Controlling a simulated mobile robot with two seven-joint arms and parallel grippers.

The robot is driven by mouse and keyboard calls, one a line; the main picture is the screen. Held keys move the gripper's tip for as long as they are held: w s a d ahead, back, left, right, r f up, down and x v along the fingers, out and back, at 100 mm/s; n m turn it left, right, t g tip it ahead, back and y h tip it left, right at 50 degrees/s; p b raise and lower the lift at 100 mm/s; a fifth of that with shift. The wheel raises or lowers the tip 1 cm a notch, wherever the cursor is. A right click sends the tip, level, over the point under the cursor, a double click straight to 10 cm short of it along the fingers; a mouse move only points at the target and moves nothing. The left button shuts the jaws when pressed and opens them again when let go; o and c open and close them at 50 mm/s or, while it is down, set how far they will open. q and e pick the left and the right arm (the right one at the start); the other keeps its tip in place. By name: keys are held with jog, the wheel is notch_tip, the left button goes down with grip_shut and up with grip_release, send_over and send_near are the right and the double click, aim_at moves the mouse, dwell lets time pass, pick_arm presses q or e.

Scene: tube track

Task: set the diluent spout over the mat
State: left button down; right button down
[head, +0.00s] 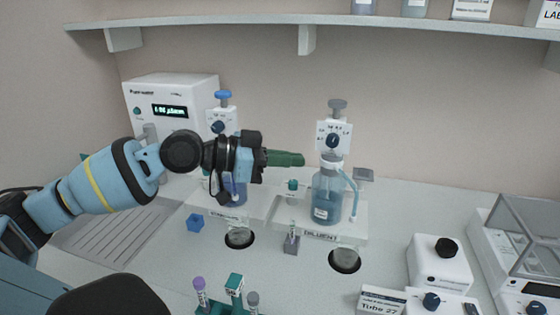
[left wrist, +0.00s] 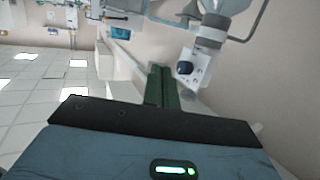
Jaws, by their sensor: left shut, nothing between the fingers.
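The diluent bottle (head: 327,200) stands on a white base labelled DILUENT, with a white dispenser head (head: 333,138) and grey knob on top. Its pale blue spout (head: 351,186) curves out and down on the bottle's right. A dark round mat (head: 346,268) lies in front of the base with a clear vessel on it. My left gripper (head: 302,159) is shut and empty, its green fingers pointing right, left of the bottle's neck. In the left wrist view, the fingers (left wrist: 160,85) are together, beside the dispenser head (left wrist: 195,68); the spout (left wrist: 258,22) curves beyond. My right gripper is out of view.
A second dispenser (head: 221,120) stands behind my left gripper, with another dark mat (head: 238,241) in front. White instruments (head: 440,262) stand at right.

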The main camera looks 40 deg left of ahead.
pick_arm(q)
jog(key=shift+v, duration=1.15)
